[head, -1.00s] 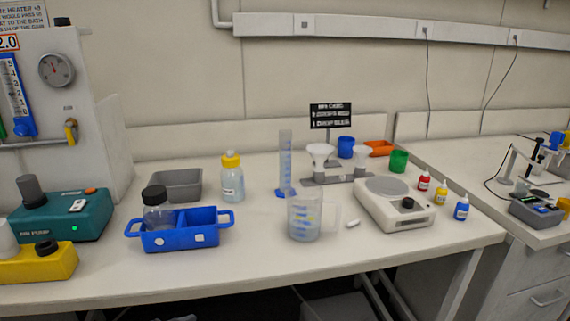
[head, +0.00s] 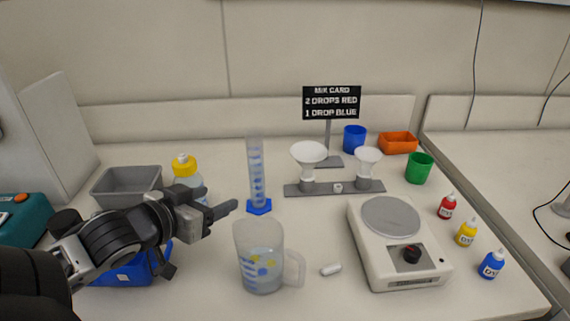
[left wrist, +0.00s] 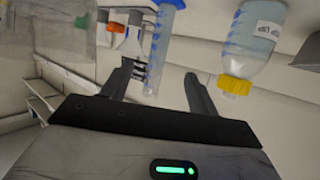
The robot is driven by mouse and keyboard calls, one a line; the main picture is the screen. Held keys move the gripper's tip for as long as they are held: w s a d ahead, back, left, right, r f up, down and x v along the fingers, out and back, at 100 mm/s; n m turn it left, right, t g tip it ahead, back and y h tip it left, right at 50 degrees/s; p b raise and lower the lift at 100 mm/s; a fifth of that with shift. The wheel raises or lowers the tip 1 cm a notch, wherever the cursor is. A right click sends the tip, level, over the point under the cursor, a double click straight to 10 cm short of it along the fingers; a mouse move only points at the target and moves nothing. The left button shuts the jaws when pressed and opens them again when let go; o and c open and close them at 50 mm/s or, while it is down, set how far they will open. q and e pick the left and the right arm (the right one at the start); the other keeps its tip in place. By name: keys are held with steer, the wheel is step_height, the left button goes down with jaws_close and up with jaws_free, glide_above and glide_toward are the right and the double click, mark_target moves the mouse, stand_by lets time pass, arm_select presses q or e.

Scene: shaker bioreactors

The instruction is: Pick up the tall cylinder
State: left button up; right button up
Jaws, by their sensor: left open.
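The tall cylinder (head: 256,172) is clear with blue marks and a blue six-sided base, and stands upright on the bench behind the beaker. In the left wrist view the tall cylinder (left wrist: 160,45) shows upside down, beyond the space between the fingers. My left gripper (head: 222,209) is open and empty. It is to the left of the cylinder's base, pointing toward it, with a gap between them. The left wrist view shows both fingers of the left gripper (left wrist: 158,88) spread apart. My right gripper is not in view.
A clear beaker (head: 260,262) stands just in front of the cylinder. A yellow-capped bottle (head: 186,172) is behind my left gripper; it also shows in the left wrist view (left wrist: 255,35). My arm partly hides a blue tray (head: 128,272).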

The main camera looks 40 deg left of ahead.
mark_target(252, 181)
arm_select(q)
steer(key=x, duration=0.9)
steer(key=shift+w+a, duration=0.1)
steer(key=shift+w, duration=0.1)
steer(key=shift+x, duration=0.75)
steer(key=x, duration=0.4)
steer(key=shift+w+a, duration=0.1)
steer(key=shift+w, duration=0.1)
steer(key=shift+w+f, duration=0.15)
steer(key=shift+w, duration=0.1)
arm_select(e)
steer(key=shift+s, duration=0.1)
arm_select(q)
steer(key=shift+c, duration=0.3)
steer(key=c, duration=1.1)
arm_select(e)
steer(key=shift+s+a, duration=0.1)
